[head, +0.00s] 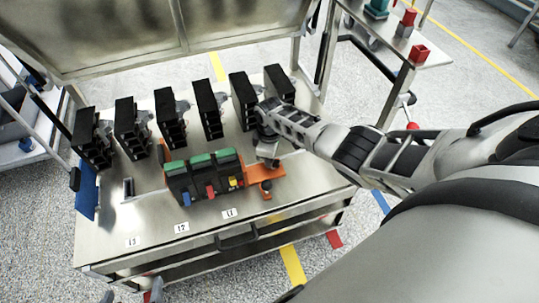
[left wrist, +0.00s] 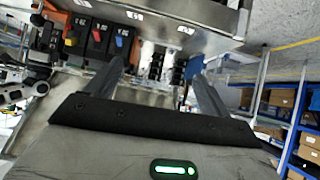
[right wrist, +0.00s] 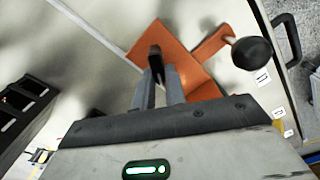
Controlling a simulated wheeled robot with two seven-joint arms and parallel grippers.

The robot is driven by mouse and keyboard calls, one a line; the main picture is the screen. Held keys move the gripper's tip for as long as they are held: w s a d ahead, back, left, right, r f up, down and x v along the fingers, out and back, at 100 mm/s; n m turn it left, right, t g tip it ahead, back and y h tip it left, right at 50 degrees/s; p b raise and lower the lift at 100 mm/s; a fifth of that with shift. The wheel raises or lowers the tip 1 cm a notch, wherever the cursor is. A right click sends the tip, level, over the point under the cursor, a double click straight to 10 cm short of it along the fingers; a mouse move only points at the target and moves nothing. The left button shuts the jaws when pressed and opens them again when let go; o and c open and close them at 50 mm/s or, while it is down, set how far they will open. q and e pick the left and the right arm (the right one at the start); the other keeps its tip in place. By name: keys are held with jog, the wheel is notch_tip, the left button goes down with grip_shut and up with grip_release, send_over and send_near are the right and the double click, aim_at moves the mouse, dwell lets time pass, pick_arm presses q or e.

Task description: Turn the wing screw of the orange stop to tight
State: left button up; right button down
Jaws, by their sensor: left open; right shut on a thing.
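The orange stop (head: 279,171) sits on the metal bench at the right end of a row of dark breakers. In the right wrist view the stop (right wrist: 181,62) is an orange plate with an arm reaching to a round black knob (right wrist: 252,53). My right gripper (head: 267,160) is above the stop. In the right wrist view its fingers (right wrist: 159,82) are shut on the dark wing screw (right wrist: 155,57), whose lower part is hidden. My left gripper (left wrist: 158,72) is open and empty, in front of the bench; its fingertips show at the head view's bottom edge (head: 131,292).
Several black units (head: 207,108) line the back of the bench. Number labels (head: 181,227) and a handle (head: 238,238) are at the front edge. A side table (head: 432,47) stands at upper right.

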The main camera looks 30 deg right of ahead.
jog(key=shift+r+m, duration=0.1)
jog(key=shift+m, duration=0.9)
jog(key=m, duration=0.3)
jog(key=m+p, duration=0.1)
jog(key=m, duration=0.1)
jog(key=shift+w+d, duration=0.15)
jog(key=shift+d, duration=0.1)
jog(key=m, duration=0.3)
jog(key=shift+d+p, duration=0.1)
jog(key=shift+p, duration=0.2)
pick_arm(q)
jog(key=shift+a+r, duration=0.1)
jog(key=shift+r, duration=0.3)
pick_arm(e)
jog(key=shift+m, duration=0.7)
jog(key=shift+d, duration=0.1)
jog(key=c, duration=1.4)
grip_release()
jog(key=shift+c, duration=0.2)
